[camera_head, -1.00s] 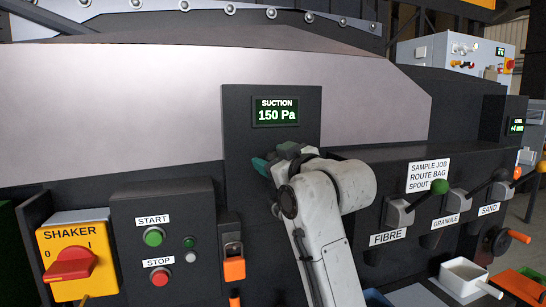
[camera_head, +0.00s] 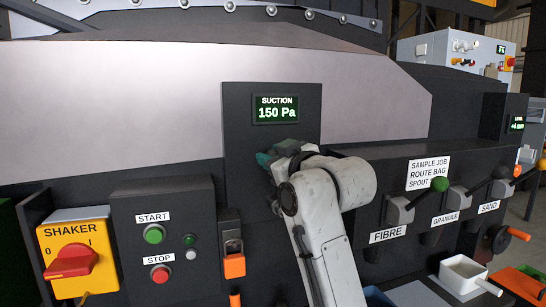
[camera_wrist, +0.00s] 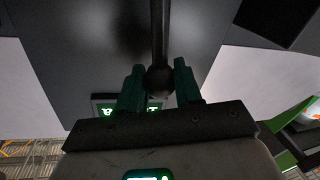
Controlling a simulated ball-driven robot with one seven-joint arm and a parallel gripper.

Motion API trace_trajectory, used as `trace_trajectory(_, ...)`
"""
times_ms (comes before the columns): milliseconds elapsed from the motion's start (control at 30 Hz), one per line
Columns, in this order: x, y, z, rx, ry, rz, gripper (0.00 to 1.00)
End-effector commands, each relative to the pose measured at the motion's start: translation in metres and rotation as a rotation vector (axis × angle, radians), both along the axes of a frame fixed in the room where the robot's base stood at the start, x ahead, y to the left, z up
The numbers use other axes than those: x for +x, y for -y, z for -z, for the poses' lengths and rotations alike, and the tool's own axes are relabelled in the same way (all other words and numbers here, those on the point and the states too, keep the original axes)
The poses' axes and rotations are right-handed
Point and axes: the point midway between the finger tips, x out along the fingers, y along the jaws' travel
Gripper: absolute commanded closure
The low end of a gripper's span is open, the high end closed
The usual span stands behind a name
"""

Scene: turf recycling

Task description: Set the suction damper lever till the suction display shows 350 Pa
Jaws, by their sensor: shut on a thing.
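The suction display (camera_head: 276,108) on the dark panel reads 150 Pa in the head view. My gripper (camera_head: 268,158) is just below it, against the panel, and my own arm hides most of that spot. In the wrist view, the green fingers of my gripper (camera_wrist: 158,78) are shut on the dark round knob of the suction damper lever (camera_wrist: 158,38). The lever's dark rod runs away from the knob toward the top of the picture. The lever cannot be made out in the head view. Part of the lit display (camera_wrist: 104,107) shows behind the fingers in the wrist view.
A yellow shaker switch (camera_head: 75,258) and a start/stop box (camera_head: 166,240) are at the left. Fibre (camera_head: 401,207), granule and sand levers are at the right, with a white scoop (camera_head: 467,274) below. An orange-tipped latch (camera_head: 233,262) stands left of my arm.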

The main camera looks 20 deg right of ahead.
Motion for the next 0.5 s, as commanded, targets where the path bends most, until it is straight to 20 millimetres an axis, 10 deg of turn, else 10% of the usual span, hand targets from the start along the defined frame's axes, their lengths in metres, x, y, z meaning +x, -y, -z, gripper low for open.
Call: trace_trajectory(500,0.0,0.023,-0.002,0.168,0.0,0.001,1.0)
